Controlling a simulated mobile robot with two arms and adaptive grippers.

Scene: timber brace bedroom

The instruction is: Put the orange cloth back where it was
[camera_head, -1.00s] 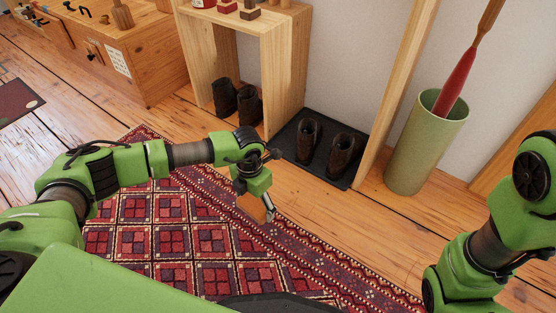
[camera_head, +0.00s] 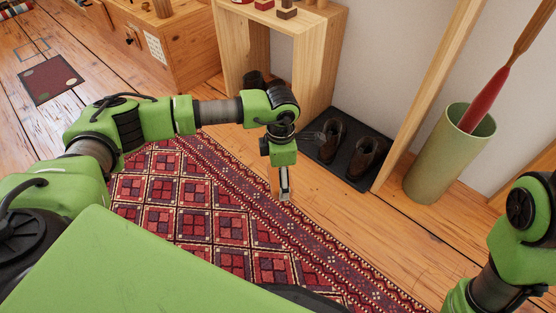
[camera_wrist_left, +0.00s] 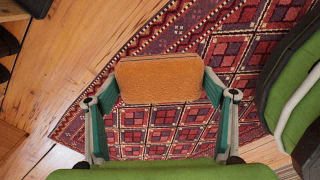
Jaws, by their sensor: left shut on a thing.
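The orange cloth (camera_wrist_left: 160,80) looks like a small folded rectangular pad in the left wrist view. It sits between the two fingers of my left gripper (camera_wrist_left: 160,92), which is shut on it. In the head view my left gripper (camera_head: 285,190) points down above the edge of the patterned rug, near the front of the dark boot tray. Only a narrow strip of the cloth (camera_head: 274,180) shows there, beside the fingers. My right arm shows at the right edge of the head view, with its gripper out of frame.
A dark tray (camera_head: 318,154) with a pair of brown boots (camera_head: 367,158) lies by the wall. A wooden bench (camera_head: 316,62) stands behind my left arm. A green bin (camera_head: 440,160) holds a red-handled thing. The red rug (camera_head: 190,215) and floorboards in front are clear.

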